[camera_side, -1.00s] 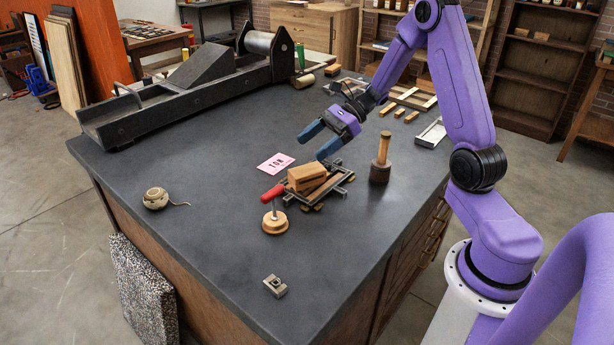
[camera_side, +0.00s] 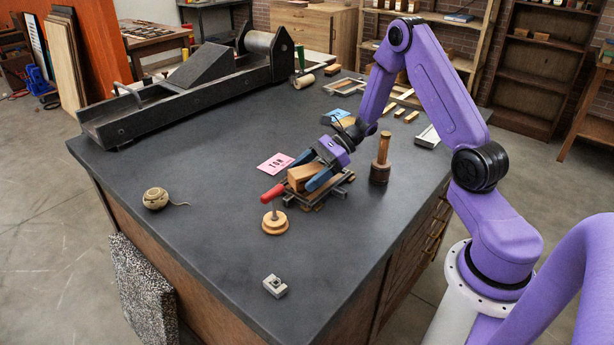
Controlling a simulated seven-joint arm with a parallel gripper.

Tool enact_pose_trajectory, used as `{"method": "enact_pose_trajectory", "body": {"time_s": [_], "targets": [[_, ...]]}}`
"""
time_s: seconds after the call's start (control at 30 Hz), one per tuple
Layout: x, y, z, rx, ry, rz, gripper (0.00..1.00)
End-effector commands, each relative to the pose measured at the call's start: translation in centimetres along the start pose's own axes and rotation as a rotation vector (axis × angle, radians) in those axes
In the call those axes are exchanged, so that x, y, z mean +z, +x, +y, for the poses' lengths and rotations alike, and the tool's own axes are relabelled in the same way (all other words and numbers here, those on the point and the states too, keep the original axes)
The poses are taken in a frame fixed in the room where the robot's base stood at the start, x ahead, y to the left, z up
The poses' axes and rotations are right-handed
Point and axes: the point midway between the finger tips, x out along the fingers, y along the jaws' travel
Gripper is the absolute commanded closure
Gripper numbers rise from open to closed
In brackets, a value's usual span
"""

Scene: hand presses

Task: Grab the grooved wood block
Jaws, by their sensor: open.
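The wood block (camera_side: 301,177) is a reddish-brown piece resting on a small dark metal frame (camera_side: 343,188) near the middle of the table. A groove on it is too small to make out clearly. My gripper (camera_side: 310,172) has blue fingers and is open, pointing down and left at the block. One finger is at the block's far side and the other at its near right side, partly covering it. I cannot tell whether the fingers touch it.
A wooden mallet (camera_side: 381,160) stands upright to the right. The front tabletop is mostly clear.

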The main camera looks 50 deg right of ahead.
Motion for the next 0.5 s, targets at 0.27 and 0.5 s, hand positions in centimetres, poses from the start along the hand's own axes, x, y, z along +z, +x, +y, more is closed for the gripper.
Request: {"method": "enact_pose_trajectory", "body": {"time_s": [0.27,0.5], "targets": [[0.02,0.13,-0.01,0.000,-0.001,0.000,0.27],[0.04,0.10,-0.01,0.000,-0.001,0.000,0.76]]}}
